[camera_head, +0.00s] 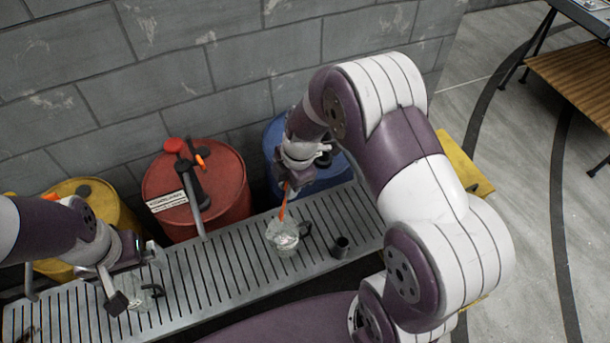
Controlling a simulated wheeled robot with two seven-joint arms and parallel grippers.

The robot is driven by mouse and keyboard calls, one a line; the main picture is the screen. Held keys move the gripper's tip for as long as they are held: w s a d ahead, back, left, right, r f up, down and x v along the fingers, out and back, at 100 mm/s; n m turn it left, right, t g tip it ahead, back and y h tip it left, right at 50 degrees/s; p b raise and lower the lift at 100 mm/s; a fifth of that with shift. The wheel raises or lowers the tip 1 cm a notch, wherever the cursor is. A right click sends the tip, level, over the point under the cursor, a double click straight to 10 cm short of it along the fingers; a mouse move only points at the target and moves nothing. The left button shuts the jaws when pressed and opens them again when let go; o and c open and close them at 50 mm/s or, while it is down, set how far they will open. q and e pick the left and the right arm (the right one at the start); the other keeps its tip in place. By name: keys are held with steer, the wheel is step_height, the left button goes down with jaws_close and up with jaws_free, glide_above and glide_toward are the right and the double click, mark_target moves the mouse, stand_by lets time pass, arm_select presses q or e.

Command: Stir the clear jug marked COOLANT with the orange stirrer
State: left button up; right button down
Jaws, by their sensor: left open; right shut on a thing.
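A clear jug (283,240) with a dark handle on its right stands on the slatted metal bench. My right gripper (289,184) is above it, shut on the orange stirrer (283,205). The stirrer points down, and its lower end is at the jug's mouth or inside it; how deep I cannot tell. A second clear jug (137,304) with a dark handle is at the bench's left. My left gripper (136,281) is open right by this second jug, its fingers partly covering it. I cannot read a COOLANT mark on either jug.
A small dark cup (340,247) stands right of the first jug. Behind the slatted bench (225,262) are a red drum (225,185) with a pump, a yellow drum (105,200) and a blue drum (275,140), against a grey block wall. Bench between the jugs is clear.

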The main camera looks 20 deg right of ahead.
steer(key=shift+s+d+f, duration=0.2)
steer(key=shift+d, duration=0.2)
arm_select(q)
step_height(320, 180, down, 16)
steer(key=b, duration=1.6)
steer(key=shift+s+d, duration=0.25)
steer(key=shift+d, duration=0.05)
arm_select(e)
step_height(320, 180, down, 17)
steer(key=shift+a, duration=0.1)
arm_select(q)
steer(key=shift+f, duration=0.1)
arm_select(e)
steer(key=shift+s, duration=0.2)
